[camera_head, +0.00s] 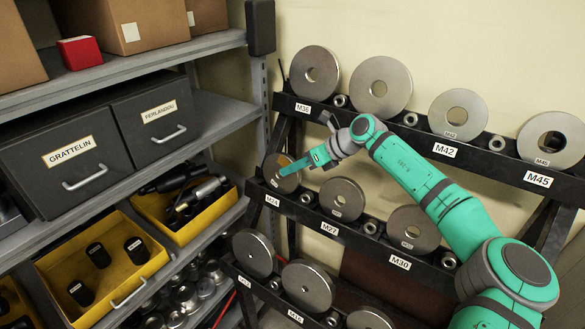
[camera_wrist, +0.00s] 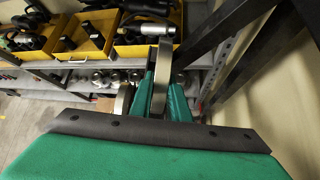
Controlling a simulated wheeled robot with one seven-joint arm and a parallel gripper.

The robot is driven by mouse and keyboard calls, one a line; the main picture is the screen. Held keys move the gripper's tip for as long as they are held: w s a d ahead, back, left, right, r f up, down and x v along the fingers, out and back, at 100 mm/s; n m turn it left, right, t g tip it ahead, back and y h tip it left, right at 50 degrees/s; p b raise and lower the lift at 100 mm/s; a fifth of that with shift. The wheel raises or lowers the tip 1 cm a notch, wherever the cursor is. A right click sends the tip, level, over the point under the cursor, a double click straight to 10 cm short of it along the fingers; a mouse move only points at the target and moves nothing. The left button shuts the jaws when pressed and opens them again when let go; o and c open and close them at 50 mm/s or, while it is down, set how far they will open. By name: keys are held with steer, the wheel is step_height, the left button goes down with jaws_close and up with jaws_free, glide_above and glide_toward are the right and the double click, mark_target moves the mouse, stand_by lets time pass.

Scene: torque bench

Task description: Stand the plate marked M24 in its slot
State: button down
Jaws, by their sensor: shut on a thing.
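A grey steel disc plate (camera_head: 272,176) with a central hole stands upright at the left end of the rack's middle tier, above the M24 label (camera_head: 272,200). My gripper (camera_head: 289,168) reaches it from the right and is shut on it. In the wrist view the plate shows edge-on (camera_wrist: 162,70) between my two teal fingers (camera_wrist: 161,95). The fingers cover part of its face, and I cannot read its marking. Whether its lower edge rests fully in the slot is hard to tell.
The M27 plate (camera_head: 341,199) and M30 plate (camera_head: 413,229) stand to the right on the same tier. Larger plates, such as the M36 plate (camera_head: 315,73), fill the upper tier. A lower-tier plate (camera_head: 254,253) stands below. Grey shelves with yellow bins (camera_head: 102,266) are at left.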

stand_by(0.6)
steer(key=c, duration=1.6)
jaws_free()
steer(key=shift+f, duration=0.45)
steer(key=v, duration=1.1)
steer(key=shift+a+r, duration=0.1)
steer(key=shift+r, duration=0.15)
